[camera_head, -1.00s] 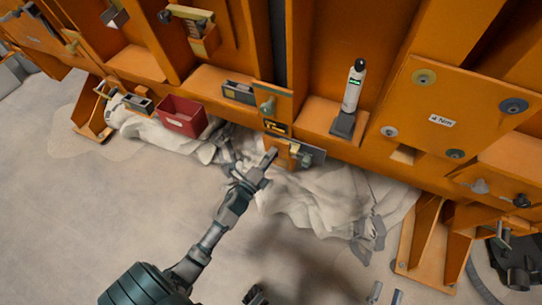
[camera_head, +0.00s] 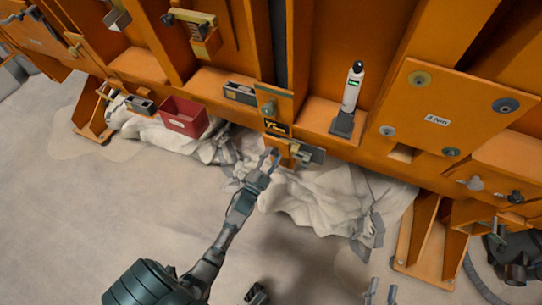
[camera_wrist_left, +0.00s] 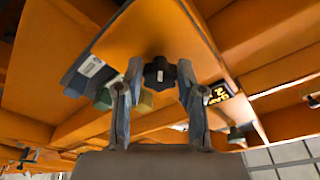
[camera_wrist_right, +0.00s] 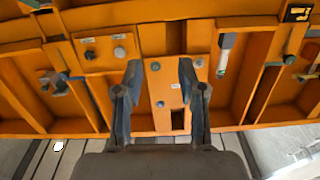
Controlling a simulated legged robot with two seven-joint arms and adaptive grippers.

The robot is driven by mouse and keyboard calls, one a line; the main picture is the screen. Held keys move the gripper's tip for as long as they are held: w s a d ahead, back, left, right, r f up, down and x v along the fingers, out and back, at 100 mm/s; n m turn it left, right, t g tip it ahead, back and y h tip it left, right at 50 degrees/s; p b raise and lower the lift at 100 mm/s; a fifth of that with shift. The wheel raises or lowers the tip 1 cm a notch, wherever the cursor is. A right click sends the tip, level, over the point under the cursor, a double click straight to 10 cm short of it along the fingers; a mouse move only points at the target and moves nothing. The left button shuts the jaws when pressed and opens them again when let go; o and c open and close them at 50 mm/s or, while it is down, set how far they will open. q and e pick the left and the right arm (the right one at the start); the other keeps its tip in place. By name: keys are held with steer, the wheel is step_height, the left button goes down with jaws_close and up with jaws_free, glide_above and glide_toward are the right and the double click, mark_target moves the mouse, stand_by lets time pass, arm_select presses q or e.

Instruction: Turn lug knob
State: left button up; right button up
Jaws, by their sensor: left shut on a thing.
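The lug knob (camera_wrist_left: 160,73) is dark and lobed, on an orange plate, in the left wrist view. The fingers of my left gripper (camera_wrist_left: 160,85) stand on either side of it and are shut on it. In the head view my left gripper (camera_head: 270,162) reaches the lower edge of the orange frame, and the knob cannot be made out there. My right gripper (camera_wrist_right: 160,75) is open and empty, its fingers apart in front of an orange panel. Its fingertips (camera_head: 381,291) show at the bottom of the head view.
The orange frame (camera_head: 385,157) spans the upper picture. A crumpled pale sheet (camera_head: 325,195) lies below. A bolted plate with a label (camera_head: 437,120) is at right. The floor at left is clear.

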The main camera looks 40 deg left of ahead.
arm_select(q)
steer(key=shift+d+f+n+y+p, duration=0.15)
steer(key=shift+n+y, duration=0.1)
steer(key=shift+n, duration=0.6)
steer(key=shift+a+f+n+y+p, duration=0.1)
steer(key=shift+n+y, duration=0.2)
steer(key=shift+n, duration=0.6)
steer(key=shift+d+f+n+y+p, duration=0.15)
steer(key=shift+n+y, duration=0.1)
steer(key=shift+n, duration=0.6)
arm_select(e)
steer(key=shift+s+d+f+g, duration=0.1)
steer(key=shift+d+f+g, duration=0.05)
steer(key=shift+f+g, duration=0.9)
steer(key=shift+f, duration=0.15)
arm_select(q)
steer(key=o, duration=1)
steer(key=shift+a+f, duration=0.1)
steer(key=shift+o, duration=0.7)
steer(key=shift+r, duration=0.2)
arm_select(e)
steer(key=shift+f+h, duration=0.1)
steer(key=shift+h, duration=0.2)
arm_select(q)
steer(key=v, duration=1.2)
steer(key=shift+f, duration=0.25)
steer(key=shift+w+a, duration=0.1)
